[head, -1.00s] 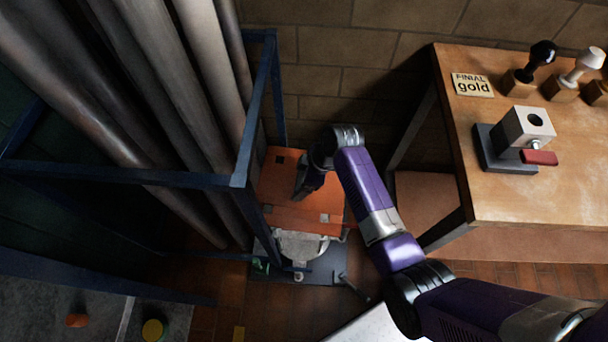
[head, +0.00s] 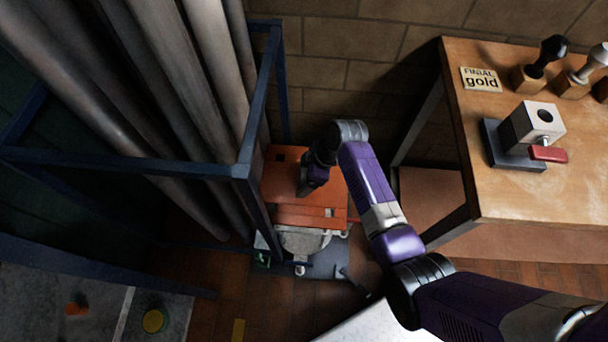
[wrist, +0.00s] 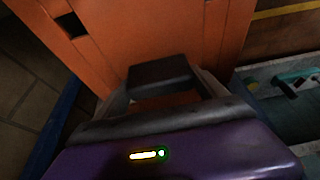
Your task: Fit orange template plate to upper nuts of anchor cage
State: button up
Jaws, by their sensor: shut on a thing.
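The orange template plate (head: 284,181) is low between the blue rack and the workbench in the head view. It fills the upper part of the wrist view (wrist: 150,30), with a dark square hole near its left edge. My gripper (head: 305,190) is shut on the plate; in the wrist view its dark jaws (wrist: 160,76) are at the plate's surface. A pale grey rounded body (head: 303,240) shows below the plate's near edge, above a grey-blue base. The anchor cage and its upper nuts cannot be made out; the plate and my arm cover that spot. Whether the plate touches anything underneath cannot be told.
A blue frame rack (head: 240,172) holding grey pipes (head: 150,110) stands close on the plate's left. A wooden workbench (head: 530,195) is on the right, with a clamp block (head: 530,128) and several finials. A brick wall (head: 350,60) closes the back.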

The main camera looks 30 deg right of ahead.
aim_at(304, 183)
jog(key=shift+w+f+b, duration=0.1)
jog(key=shift+f+b, duration=1.3)
jog(key=shift+f, duration=0.7)
notch_tip(304, 183, down, 6)
jog(key=b, duration=0.4)
dwell(2.9)
jog(key=o, duration=1.9)
jog(key=shift+f, duration=0.15)
jog(key=shift+p+v, duration=0.7)
jog(key=shift+v, duration=3.25)
